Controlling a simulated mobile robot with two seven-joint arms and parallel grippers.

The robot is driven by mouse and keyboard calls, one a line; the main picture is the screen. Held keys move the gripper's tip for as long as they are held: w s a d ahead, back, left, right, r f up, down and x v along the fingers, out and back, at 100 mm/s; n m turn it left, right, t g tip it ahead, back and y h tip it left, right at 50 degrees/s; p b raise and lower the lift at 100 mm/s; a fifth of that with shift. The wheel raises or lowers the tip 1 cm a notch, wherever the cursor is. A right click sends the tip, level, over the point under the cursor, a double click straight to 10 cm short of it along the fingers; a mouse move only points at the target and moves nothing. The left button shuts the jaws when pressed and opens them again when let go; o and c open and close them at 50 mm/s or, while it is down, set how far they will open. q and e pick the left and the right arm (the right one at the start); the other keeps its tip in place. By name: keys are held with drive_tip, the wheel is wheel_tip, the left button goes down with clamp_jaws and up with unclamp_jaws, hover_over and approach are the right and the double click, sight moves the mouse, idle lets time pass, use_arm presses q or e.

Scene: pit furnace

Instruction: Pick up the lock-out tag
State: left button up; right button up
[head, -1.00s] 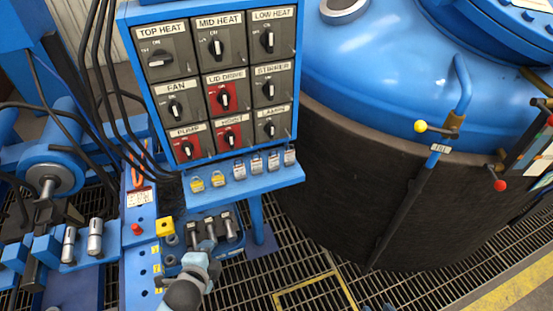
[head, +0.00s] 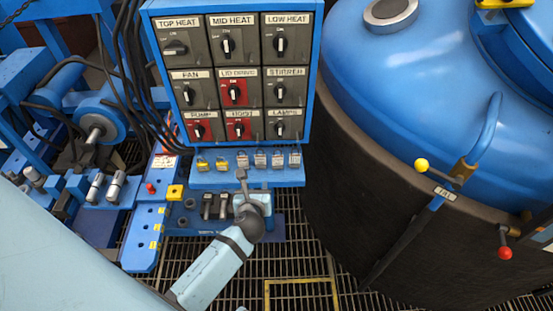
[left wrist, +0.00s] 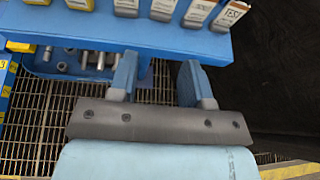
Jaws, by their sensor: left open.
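Two are yellow, a left one (head: 202,163) and another (head: 222,163); the others are grey and white, such as the rightmost one (head: 294,159). I cannot tell which is the lock-out tag. The wrist view shows their lower ends, with a lettered one (left wrist: 229,15) at the right. My left gripper (head: 241,176) is open and empty, just in front of and below the row. Its two blue fingers (left wrist: 158,75) point at the shelf. My right gripper is out of view.
The switch panel (head: 232,77) stands above the shelf. A blue tray of metal parts (head: 208,206) lies below it, close to my left gripper. The large blue and black furnace (head: 380,150) fills the right side. Grating floor shows below.

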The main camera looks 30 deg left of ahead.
use_arm(q)
approach(260, 163)
drive_tip(key=w+f, duration=0.1)
drive_tip(key=w+a+f, duration=0.1)
drive_tip(key=w, duration=0.1)
drive_tip(key=shift+a+m+b, duration=0.25)
drive_tip(key=shift+m+b, duration=0.05)
drive_tip(key=shift+b, duration=0.05)
drive_tip(key=shift+w+a+f, duration=0.2)
drive_tip(key=shift+w, duration=0.2)
drive_tip(key=x, duration=0.5)
drive_tip(key=shift+w+r+b, duration=0.1)
drive_tip(key=shift+r+b, duration=0.15)
drive_tip(key=shift+b, duration=0.05)
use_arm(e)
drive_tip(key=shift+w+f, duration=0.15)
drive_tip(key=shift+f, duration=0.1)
use_arm(q)
drive_tip(key=shift+c, duration=0.4)
drive_tip(key=c, duration=0.5)
